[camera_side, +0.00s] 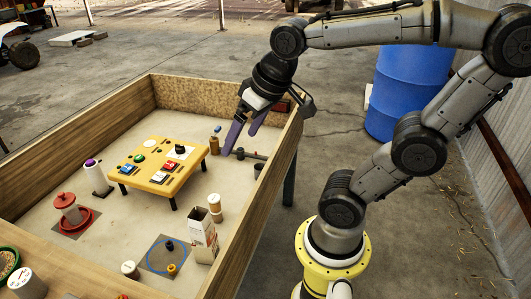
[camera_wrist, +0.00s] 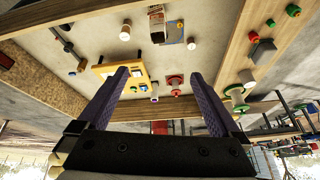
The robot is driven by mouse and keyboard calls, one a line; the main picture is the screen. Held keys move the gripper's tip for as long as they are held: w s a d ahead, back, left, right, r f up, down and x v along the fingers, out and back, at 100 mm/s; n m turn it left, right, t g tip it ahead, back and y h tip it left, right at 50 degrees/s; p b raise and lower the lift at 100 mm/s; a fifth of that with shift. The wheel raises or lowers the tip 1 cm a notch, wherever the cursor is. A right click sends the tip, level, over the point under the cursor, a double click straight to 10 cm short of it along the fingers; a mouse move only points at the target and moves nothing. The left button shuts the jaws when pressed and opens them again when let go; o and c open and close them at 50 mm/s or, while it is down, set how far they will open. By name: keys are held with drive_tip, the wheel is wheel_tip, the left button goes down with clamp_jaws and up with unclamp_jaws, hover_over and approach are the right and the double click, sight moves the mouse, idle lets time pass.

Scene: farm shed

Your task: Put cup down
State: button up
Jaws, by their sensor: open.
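My gripper (camera_side: 240,143) hangs over the right part of the walled table, with its two purple fingers apart. In the wrist view the fingers (camera_wrist: 158,73) are spread with nothing held between them. No object is clearly recognisable as the cup. I cannot tell whether either is the cup.
A yellow stand with coloured buttons (camera_side: 150,172) is left of my gripper. A brown bottle (camera_side: 215,142) and a dark rod-like tool (camera_side: 245,155) are close by. A carton (camera_side: 202,235) and a blue-ringed mat (camera_side: 165,258) lie towards the front. Wooden walls (camera_side: 262,215) edge the table.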

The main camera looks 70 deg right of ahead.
drive_tip(key=s+a+f+n, duration=0.2)
drive_tip(key=s, duration=0.3)
drive_tip(key=shift+s+a+n+t+y, duration=0.2)
drive_tip(key=shift+s+n+t+y, duration=0.1)
drive_tip(key=shift+n, duration=0.1)
idle(0.9)
